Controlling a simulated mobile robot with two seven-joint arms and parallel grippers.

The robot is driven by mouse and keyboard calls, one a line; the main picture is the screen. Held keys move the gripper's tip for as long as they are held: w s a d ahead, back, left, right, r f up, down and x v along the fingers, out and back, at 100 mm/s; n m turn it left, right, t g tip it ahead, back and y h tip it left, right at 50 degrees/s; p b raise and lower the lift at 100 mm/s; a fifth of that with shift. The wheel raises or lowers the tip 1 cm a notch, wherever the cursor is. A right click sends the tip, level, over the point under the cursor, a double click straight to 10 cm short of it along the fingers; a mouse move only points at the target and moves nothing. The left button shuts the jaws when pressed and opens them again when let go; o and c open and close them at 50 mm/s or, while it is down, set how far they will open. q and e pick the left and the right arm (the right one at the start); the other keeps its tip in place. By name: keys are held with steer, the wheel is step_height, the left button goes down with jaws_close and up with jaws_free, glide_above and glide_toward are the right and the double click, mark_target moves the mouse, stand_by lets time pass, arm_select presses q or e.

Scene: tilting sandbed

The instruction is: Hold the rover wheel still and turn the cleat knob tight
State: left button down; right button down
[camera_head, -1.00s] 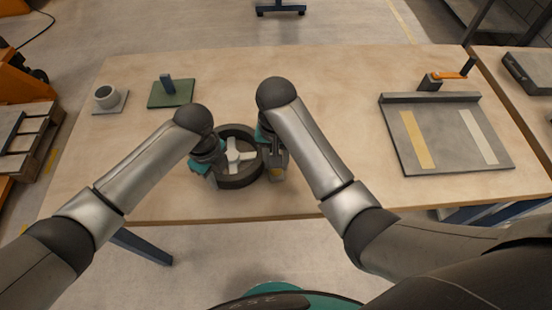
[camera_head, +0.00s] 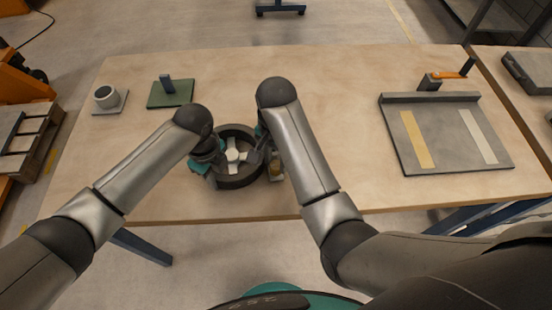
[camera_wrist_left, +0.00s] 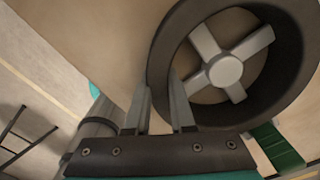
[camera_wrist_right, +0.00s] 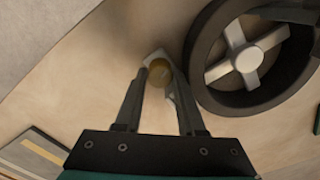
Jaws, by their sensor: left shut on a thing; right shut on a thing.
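The rover wheel (camera_head: 240,183) is a dark ring with a pale four-spoke hub, lying flat on the table; it also shows in the left wrist view (camera_wrist_left: 290,75) and right wrist view (camera_wrist_right: 205,55). My left gripper (camera_wrist_left: 156,92) is shut on the wheel's rim, one finger each side of the wall, at the wheel's left in the head view. The round brass cleat knob (camera_wrist_right: 160,73) sits on a small pale block beside the wheel's right side. My right gripper (camera_wrist_right: 158,78) is shut on the knob. My right forearm partly hides this area in the head view.
A grey tray (camera_head: 447,165) with two strips stands at the right. The table's front edge is close to the wheel.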

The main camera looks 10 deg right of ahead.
steer(key=c, duration=0.5)
jaws_free()
